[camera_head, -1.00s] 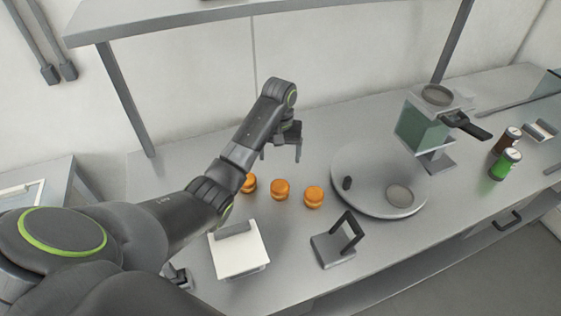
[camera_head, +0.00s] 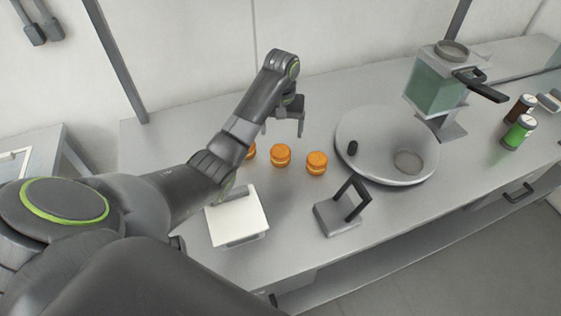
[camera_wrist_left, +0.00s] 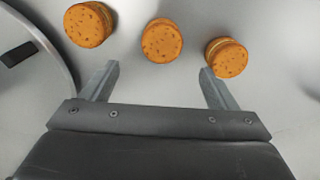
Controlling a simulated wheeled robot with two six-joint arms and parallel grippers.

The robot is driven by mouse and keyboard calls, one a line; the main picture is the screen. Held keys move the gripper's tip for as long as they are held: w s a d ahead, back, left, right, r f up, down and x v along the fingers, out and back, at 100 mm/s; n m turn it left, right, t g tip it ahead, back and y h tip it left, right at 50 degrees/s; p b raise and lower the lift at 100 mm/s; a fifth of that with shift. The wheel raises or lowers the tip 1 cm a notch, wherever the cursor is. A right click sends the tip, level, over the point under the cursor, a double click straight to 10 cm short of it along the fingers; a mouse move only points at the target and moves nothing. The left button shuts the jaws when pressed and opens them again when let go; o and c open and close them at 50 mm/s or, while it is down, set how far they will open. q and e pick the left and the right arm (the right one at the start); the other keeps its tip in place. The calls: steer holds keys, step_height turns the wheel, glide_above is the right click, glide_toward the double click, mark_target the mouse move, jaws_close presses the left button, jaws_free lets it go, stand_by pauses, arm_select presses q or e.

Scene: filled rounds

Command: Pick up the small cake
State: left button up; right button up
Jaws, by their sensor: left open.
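Three small round orange-brown cakes stand in a row on the grey table: the right one (camera_head: 317,162), the middle one (camera_head: 281,155) and the left one (camera_head: 251,151), partly hidden by my left arm. My left gripper (camera_head: 283,129) is open and empty, at the far side of the row. In the left wrist view the open fingers (camera_wrist_left: 159,70) point toward the row. The middle cake (camera_wrist_left: 162,40) is just beyond and between the fingertips, with one cake (camera_wrist_left: 88,24) to the left and another (camera_wrist_left: 227,57) near the right fingertip. My right gripper is not in view.
A round grey tray (camera_head: 372,122) lies right of the cakes. A white-topped block (camera_head: 237,222) and a grey stand with a frame (camera_head: 338,216) are at the front. A green-tanked machine (camera_head: 434,85) and bottles (camera_head: 519,132) stand right. Table behind the cakes is clear.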

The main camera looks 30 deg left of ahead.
mark_target(280, 149)
arm_select(q)
step_height(280, 149, down, 3)
steer(key=shift+r+b, duration=0.2)
steer(key=shift+b, duration=0.65)
steer(key=shift+f+p, duration=0.45)
steer(key=shift+p, duration=0.1)
steer(key=shift+f, duration=0.35)
steer(key=f, duration=0.1)
steer(key=f+p, duration=0.1)
steer(key=f, duration=0.1)
steer(key=f+p, duration=0.1)
steer(key=f, duration=0.1)
steer(key=shift+s+f, duration=0.2)
steer(key=shift+s, duration=0.05)
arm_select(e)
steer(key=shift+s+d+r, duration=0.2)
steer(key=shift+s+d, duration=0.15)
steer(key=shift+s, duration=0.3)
arm_select(q)
steer(key=c, duration=0.8)
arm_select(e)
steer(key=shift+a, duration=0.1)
